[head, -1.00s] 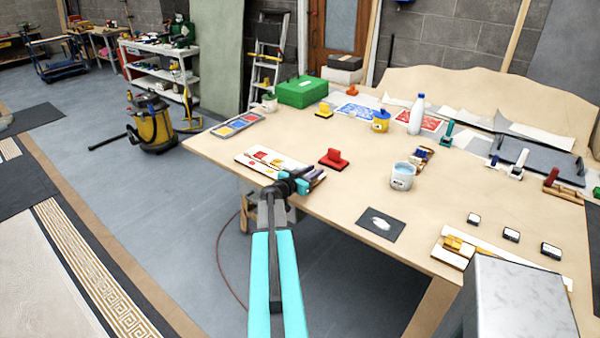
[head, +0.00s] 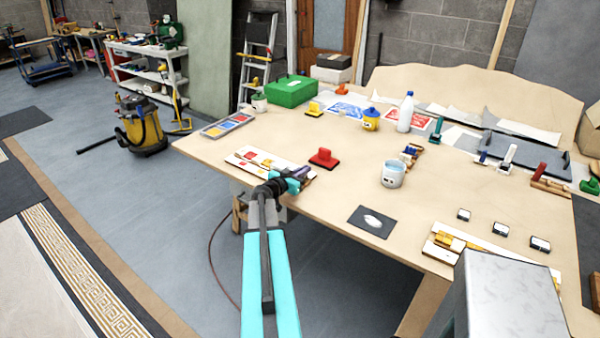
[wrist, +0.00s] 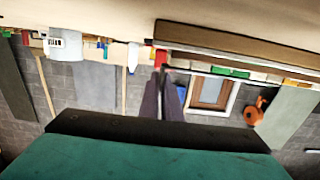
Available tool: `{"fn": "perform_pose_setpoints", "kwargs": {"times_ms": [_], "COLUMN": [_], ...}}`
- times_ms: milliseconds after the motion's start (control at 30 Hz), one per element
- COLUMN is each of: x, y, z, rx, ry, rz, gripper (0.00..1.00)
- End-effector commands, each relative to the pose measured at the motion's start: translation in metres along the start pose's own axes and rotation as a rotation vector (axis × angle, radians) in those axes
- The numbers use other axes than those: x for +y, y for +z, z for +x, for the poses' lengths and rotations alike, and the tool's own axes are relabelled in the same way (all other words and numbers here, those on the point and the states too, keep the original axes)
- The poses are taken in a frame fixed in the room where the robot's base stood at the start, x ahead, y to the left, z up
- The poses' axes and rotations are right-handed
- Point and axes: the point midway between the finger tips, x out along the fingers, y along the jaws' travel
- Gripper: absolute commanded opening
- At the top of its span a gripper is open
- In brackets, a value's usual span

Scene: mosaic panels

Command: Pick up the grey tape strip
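I cannot make out the grey tape strip for certain in either view. A white board (head: 240,160) with red and yellow pieces lies at the table's near left edge. My gripper (head: 303,178) is at the right end of this board, at about its level, and hides part of it. In the wrist view, which looks upside down, my gripper's two dark purple fingers (wrist: 161,95) are close together with a narrow gap. I cannot tell whether anything thin is between them.
A red-handled block (head: 323,159) stands just right of the board. A white bucket (head: 393,174) and a dark mat with a white patch (head: 371,221) are farther right. A colour-sample tray (head: 226,125) lies to the left. The tabletop (head: 340,190) between the gripper and bucket is bare.

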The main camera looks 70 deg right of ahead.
Motion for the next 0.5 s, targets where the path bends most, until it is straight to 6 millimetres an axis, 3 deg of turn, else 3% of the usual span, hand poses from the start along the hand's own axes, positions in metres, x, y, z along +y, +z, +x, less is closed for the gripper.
{"fn": "perform_pose_setpoints", "kwargs": {"times_ms": [267, 500], "x": [0.000, 0.000], "y": [-0.019, -0.049], "z": [-0.003, -0.008], "rx": [0.001, 0.002], "ry": [-0.001, -0.001], "rz": [0.002, 0.002], "gripper": [0.00, 0.00]}}
